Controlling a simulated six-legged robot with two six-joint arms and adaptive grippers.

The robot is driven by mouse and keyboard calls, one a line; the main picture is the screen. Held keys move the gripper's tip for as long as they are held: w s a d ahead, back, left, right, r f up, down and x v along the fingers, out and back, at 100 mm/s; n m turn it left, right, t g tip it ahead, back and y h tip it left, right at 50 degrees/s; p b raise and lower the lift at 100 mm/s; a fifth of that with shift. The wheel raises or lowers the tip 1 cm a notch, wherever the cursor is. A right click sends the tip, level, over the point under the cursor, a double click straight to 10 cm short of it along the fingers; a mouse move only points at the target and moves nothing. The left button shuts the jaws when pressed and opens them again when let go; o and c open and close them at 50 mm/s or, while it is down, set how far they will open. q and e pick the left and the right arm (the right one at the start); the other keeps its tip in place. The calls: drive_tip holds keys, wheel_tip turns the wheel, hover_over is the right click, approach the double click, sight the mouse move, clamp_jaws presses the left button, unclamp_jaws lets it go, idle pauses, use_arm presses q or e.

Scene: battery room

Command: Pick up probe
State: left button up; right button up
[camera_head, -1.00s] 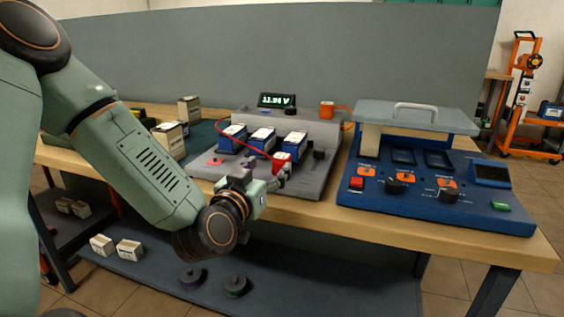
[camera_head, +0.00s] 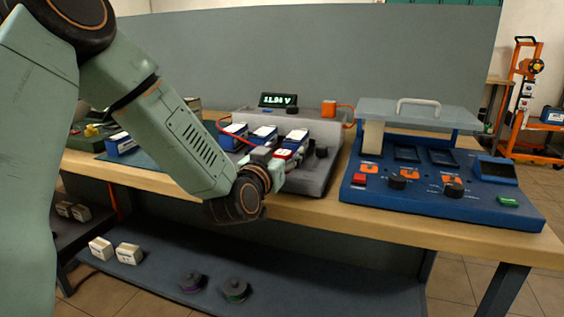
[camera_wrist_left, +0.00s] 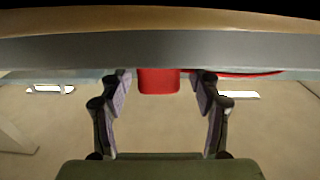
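The probe is a red block (camera_head: 284,154) at the front of the grey test station (camera_head: 318,180), beside the blue-and-white batteries (camera_head: 263,134). A red cable arcs behind the batteries. My left gripper (camera_head: 292,160) is at the station's front and overlaps the probe, hiding part of it. In the left wrist view the red probe (camera_wrist_left: 159,80) lies between the fingertips of my left gripper (camera_wrist_left: 161,84). The fingers are apart, with a visible gap on each side of it. My right gripper is in neither view.
A lit voltage display (camera_head: 278,100) stands behind the batteries. A blue console (camera_head: 430,206) with a raised grey lid (camera_head: 415,113) stands to the right on the wooden bench (camera_head: 400,240). White boxes (camera_head: 128,253) and spools (camera_head: 235,290) lie on the lower shelf.

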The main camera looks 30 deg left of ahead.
use_arm(q)
drive_tip(key=shift+w+f, duration=0.15)
drive_tip(key=shift+w, duration=0.05)
drive_tip(key=c, duration=0.5)
drive_tip(key=shift+s, duration=0.15)
drive_tip(key=c, duration=0.4)
clamp_jaws()
